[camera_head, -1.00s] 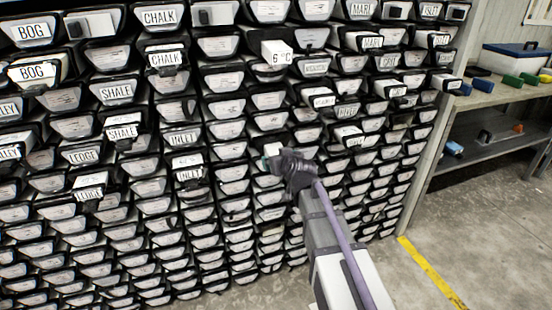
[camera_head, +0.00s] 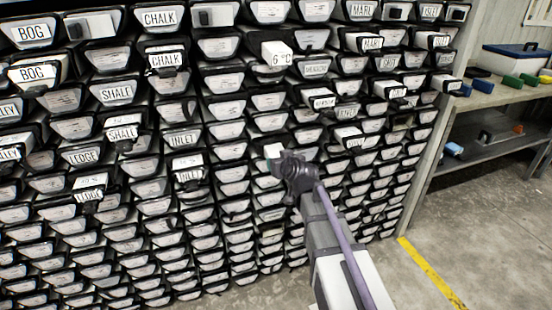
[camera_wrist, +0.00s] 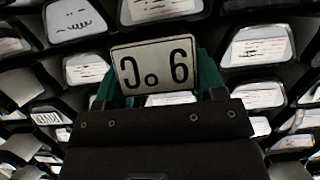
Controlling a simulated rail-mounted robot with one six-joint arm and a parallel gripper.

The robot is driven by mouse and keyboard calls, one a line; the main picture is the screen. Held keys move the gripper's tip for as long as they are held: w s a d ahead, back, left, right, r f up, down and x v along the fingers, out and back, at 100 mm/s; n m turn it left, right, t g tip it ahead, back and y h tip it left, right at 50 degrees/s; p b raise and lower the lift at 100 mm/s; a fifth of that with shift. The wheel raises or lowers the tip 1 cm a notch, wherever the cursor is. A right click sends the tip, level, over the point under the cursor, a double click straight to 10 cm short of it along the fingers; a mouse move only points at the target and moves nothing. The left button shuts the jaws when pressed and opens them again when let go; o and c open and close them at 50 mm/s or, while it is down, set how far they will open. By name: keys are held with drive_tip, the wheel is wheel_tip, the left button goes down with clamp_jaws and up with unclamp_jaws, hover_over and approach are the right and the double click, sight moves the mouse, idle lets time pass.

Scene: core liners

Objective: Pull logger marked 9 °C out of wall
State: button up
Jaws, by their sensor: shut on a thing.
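The logger is a pale block (camera_head: 273,151) at the wall's lower middle in the head view. In the wrist view its white end label (camera_wrist: 155,65) appears upside down and reads 9 °C. My gripper (camera_wrist: 155,82) is shut on the logger, with a green finger at each side of it. In the head view my gripper (camera_head: 280,160) partly covers the logger. The logger's far end is hidden, so I cannot tell how much of it is still in the wall.
Another block marked 6 °C (camera_head: 280,56) sticks out higher up. Rows of black-rimmed liners (camera_head: 225,107) surround my gripper, several with protruding blocks. A shelf bench (camera_head: 490,98) with coloured blocks stands at the right. Open floor (camera_head: 500,220) lies at the lower right.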

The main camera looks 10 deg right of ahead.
drive_tip(key=s+d, duration=0.1)
drive_tip(key=s, duration=0.5)
drive_tip(key=shift+s, duration=0.35)
